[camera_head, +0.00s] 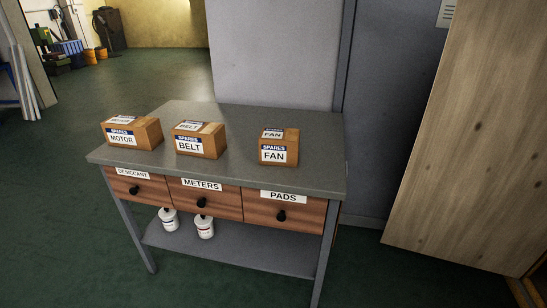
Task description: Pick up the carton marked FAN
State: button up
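The carton marked FAN (291,147) is a small brown box with white and blue labels on its front and top. It sits upright on the right part of the grey table top (315,178). The carton marked BELT (213,147) stands to its left, with a clear gap between them. The carton marked MOTOR (149,134) stands farther left, near the table's left edge. My gripper is not in view, and nothing covers the FAN carton.
Below the top are shut drawers labelled DESICCANT (146,188), METERS (214,201) and PADS (296,210), with black knobs. Two white jars (205,228) stand on the lower shelf (255,254). A wooden panel (465,150) stands at the right. Green floor is clear at the left.

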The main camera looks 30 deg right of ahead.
aim_at(277, 146)
jog(key=i+l+z, duration=0.15)
jog(key=i+l, duration=0.25)
jog(key=i, duration=0.15)
jog(key=i+l+z, duration=0.15)
jog(key=i+l, duration=0.2)
jog(key=i, duration=0.15)
